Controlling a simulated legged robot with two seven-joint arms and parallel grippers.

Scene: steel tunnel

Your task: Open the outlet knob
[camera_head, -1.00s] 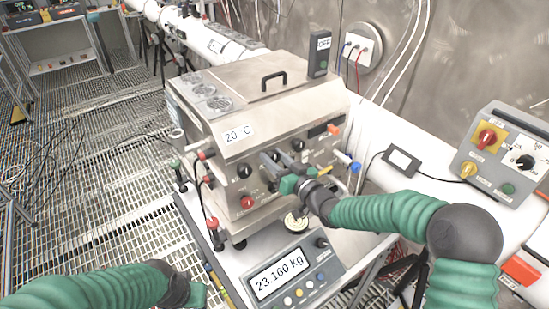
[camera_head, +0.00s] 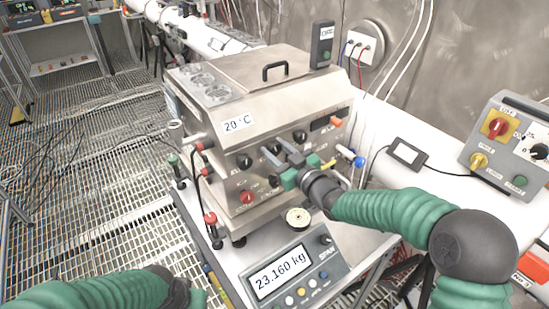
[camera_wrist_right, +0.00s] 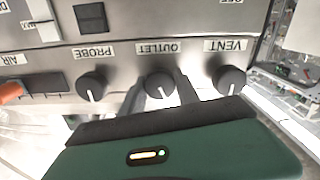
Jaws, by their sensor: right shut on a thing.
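The outlet knob (camera_wrist_right: 160,87) is a round dark knob with a white pointer line, under the OUTLET label on the steel box. It sits between the PROBE and VENT knobs. My right gripper (camera_wrist_right: 159,92) is shut on it, one finger on each side. In the head view my right gripper (camera_head: 276,149) reaches the box's front panel from the right, and its fingers mostly hide the outlet knob. My left gripper (camera_head: 188,294) shows only in part at the bottom edge, and its fingers cannot be made out.
The steel box (camera_head: 210,135) has a black top handle and several other knobs. A scale display (camera_head: 285,278) reading 23.160 kg stands in front. A grey control box (camera_head: 510,150) is at the right. A handset (camera_head: 322,45) stands on the box's back corner.

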